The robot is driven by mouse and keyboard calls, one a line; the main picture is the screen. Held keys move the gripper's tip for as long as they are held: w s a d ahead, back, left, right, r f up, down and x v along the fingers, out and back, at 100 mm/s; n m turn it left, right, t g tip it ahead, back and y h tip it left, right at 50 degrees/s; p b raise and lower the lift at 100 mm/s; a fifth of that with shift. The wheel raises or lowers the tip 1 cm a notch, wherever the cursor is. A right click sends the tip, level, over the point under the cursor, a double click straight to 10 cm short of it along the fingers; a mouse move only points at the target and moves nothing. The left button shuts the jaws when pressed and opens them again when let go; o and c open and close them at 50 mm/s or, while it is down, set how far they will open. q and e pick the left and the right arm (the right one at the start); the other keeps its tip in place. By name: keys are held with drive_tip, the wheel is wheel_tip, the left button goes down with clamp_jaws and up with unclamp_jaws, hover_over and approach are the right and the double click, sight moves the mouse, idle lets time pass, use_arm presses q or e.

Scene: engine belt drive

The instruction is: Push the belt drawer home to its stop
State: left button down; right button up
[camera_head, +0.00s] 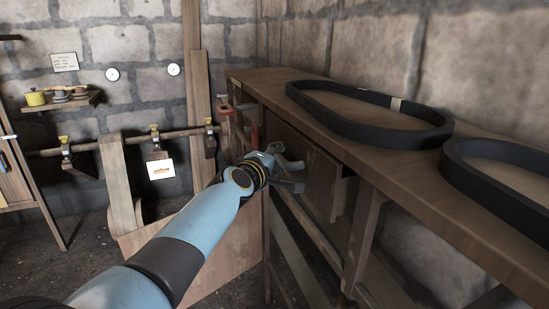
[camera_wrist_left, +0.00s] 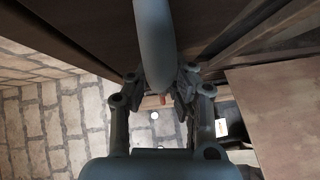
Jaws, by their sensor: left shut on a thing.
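The wooden belt drawer (camera_head: 318,182) sits under the bench top, and its front stands out from the bench frame with a dark gap behind its right edge. My left gripper (camera_head: 290,172) is at the drawer front and covers part of it. In the left wrist view my left gripper's fingers (camera_wrist_left: 160,88) are shut on a thick grey rounded bar (camera_wrist_left: 153,40), which appears to be the drawer's handle. The inside of the drawer is hidden. My right gripper is in neither view.
Two black belts (camera_head: 365,118) (camera_head: 500,170) lie on the bench top (camera_head: 420,190). A red clamp-like part (camera_head: 254,135) is at the bench's far end. A rail with hooks (camera_head: 100,143) and a small shelf (camera_head: 62,103) are on the left wall.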

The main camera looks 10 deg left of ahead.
use_arm(q)
drive_tip(key=c, duration=1.7)
unclamp_jaws()
drive_tip(key=shift+w+d+r, duration=0.1)
drive_tip(key=shift+r, duration=0.2)
drive_tip(key=o, duration=0.5)
drive_tip(key=shift+w+d+f, duration=0.1)
drive_tip(key=shift+d+f, duration=0.05)
drive_tip(key=shift+d, duration=0.05)
drive_tip(key=shift+s+a+f, duration=0.1)
drive_tip(key=shift+s, duration=0.1)
drive_tip(key=shift+s, duration=0.3)
drive_tip(key=v, duration=1.1)
drive_tip(key=shift+a, duration=0.1)
